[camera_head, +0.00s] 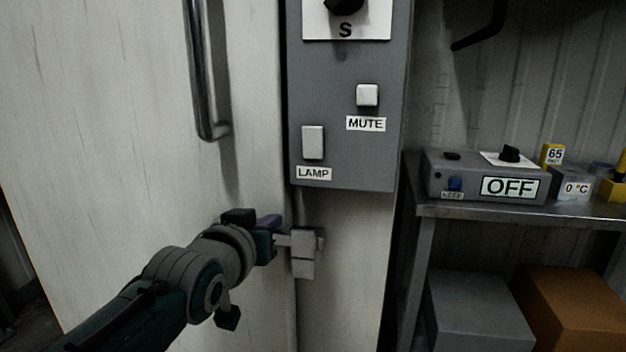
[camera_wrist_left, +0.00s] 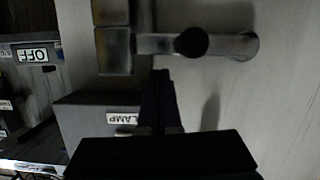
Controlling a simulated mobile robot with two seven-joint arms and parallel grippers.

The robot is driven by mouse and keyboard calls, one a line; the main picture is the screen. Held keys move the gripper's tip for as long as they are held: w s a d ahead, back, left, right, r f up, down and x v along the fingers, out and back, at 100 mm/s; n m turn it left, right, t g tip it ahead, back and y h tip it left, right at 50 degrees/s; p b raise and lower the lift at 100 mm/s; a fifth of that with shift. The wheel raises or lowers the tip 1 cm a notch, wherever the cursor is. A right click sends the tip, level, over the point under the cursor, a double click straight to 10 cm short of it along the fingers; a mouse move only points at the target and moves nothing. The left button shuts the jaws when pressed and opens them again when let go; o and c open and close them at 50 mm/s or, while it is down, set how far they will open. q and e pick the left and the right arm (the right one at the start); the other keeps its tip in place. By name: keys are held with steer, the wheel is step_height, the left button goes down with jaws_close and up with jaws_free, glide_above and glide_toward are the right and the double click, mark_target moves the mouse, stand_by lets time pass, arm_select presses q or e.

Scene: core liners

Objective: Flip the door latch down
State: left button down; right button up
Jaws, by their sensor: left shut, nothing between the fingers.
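The door latch is a grey metal bar (camera_wrist_left: 165,43) with a dark round knob on it, lying level across the door in the left wrist view. One end is at the two-block catch (camera_wrist_left: 113,45); I cannot tell whether it sits inside. In the head view the catch (camera_head: 304,252) is on the frame at the door's edge, and a short piece of the bar (camera_head: 283,240) shows. My left gripper (camera_head: 274,232) is shut and empty beside the bar, partly hiding it. In the wrist view its fingertips (camera_wrist_left: 161,74) are close to the bar; contact is unclear.
The pale door (camera_head: 110,130) has a vertical handle (camera_head: 196,80). A grey control box (camera_head: 350,110) with LAMP and MUTE buttons is mounted above the catch. A metal table (camera_head: 480,209) at right carries an OFF device (camera_head: 485,177). Boxes stand below it.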

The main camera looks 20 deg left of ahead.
arm_select(q)
steer(key=shift+d+f+b, duration=0.1)
steer(key=shift+f+b, duration=0.25)
steer(key=shift+f, duration=0.35)
step_height(320, 180, up, 5)
steer(key=p, duration=0.4)
steer(key=shift+w+f, duration=0.1)
steer(key=f+p+v, duration=0.1)
steer(key=p+v, duration=0.2)
steer(key=v, duration=0.7)
steer(key=shift+d, duration=0.2)
steer(key=shift+r, duration=0.1)
steer(key=s+d+r+m+g+h+p, duration=0.1)
steer(key=s+d+r+m+g+p, duration=0.1)
steer(key=s+r+g+p, duration=0.45)
steer(key=s+d+r+m+g+h+p, duration=0.1)
steer(key=s+d+m+p, duration=0.2)
steer(key=s, duration=0.6)
steer(key=s+d+r+m+g+h+p, duration=0.1)
steer(key=s+d+r+g+p, duration=0.1)
steer(key=s+r+g+p, duration=0.35)
steer(key=s+r+t+p, duration=0.1)
steer(key=s+r+p, duration=0.2)
steer(key=r+p, duration=3.3)
steer(key=shift+t+p, duration=0.4)
steer(key=shift+p, duration=0.25)
